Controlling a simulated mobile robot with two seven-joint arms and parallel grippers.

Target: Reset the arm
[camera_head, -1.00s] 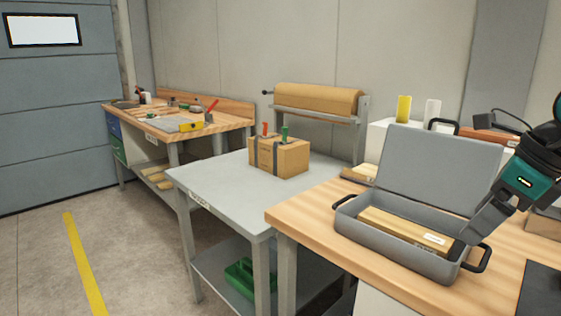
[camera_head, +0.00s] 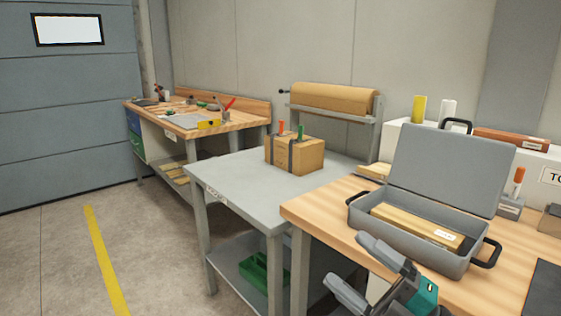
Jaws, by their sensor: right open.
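My right gripper (camera_head: 352,268) is at the bottom of the head view, in front of the wooden bench's front edge. Its two grey fingers are apart and nothing is between them. The teal part of my right arm (camera_head: 424,294) shows behind the fingers, and the rest of the arm is out of the picture. My left gripper is not in view.
An open grey case (camera_head: 390,228) holding a wooden block (camera_head: 415,228) stands on the wooden bench (camera_head: 330,205) close behind my gripper. A grey table (camera_head: 235,180) carries a strapped cardboard box (camera_head: 305,158). The floor at left, with a yellow line (camera_head: 104,260), is clear.

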